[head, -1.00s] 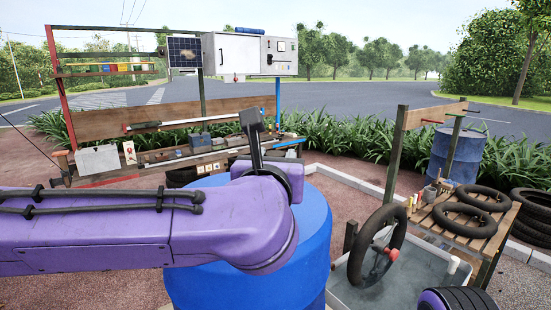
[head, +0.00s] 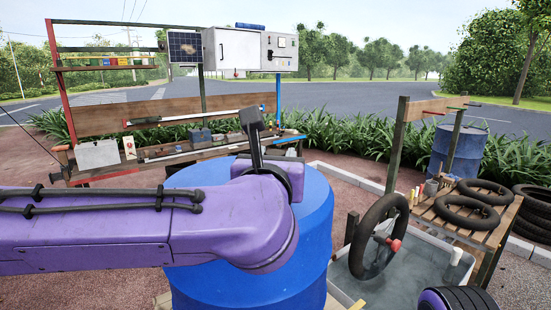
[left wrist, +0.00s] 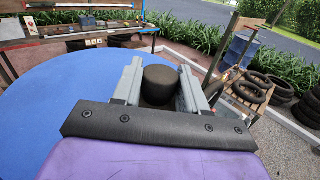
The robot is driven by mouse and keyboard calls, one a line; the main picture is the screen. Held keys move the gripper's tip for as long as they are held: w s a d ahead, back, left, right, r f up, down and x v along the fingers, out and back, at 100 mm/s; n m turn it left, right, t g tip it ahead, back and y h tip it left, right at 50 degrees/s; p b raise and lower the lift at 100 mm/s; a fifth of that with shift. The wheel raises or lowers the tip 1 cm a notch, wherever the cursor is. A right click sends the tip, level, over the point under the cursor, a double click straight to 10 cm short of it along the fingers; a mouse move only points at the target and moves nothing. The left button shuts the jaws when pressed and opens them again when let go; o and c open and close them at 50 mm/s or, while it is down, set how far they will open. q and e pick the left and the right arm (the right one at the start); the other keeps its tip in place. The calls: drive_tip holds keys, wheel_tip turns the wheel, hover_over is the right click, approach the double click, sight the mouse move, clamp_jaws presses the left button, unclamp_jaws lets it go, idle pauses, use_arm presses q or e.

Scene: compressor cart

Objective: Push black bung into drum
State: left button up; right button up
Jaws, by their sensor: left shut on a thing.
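The blue drum (head: 305,260) stands upright in front of me, partly hidden by my purple left arm. Its flat top (left wrist: 60,100) fills much of the left wrist view. My left gripper (left wrist: 160,72) is over the drum top, with a grey finger on each side of the short, round black bung (left wrist: 160,86). It is shut on the bung. I cannot tell whether the bung touches the drum. In the head view, my arm hides the bung and fingertips. My right gripper is not in view.
A wooden bench (head: 200,150) with tools and boxes stands behind the drum. To the right are a water trough (head: 410,270), an upright tyre (head: 375,237) and a slatted table (head: 487,228) with tyres. A second blue drum (head: 459,152) stands farther back.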

use_arm(q)
drive_tip(key=shift+w+f, duration=0.1)
drive_tip(key=shift+w, duration=0.05)
idle(0.5)
drive_tip(key=shift+b, duration=0.45)
idle(0.5)
drive_tip(key=shift+b, duration=0.35)
drive_tip(key=shift+f+b, duration=0.35)
drive_tip(key=shift+f, duration=0.05)
drive_tip(key=shift+f+b, duration=1.25)
drive_tip(key=shift+b, duration=0.1)
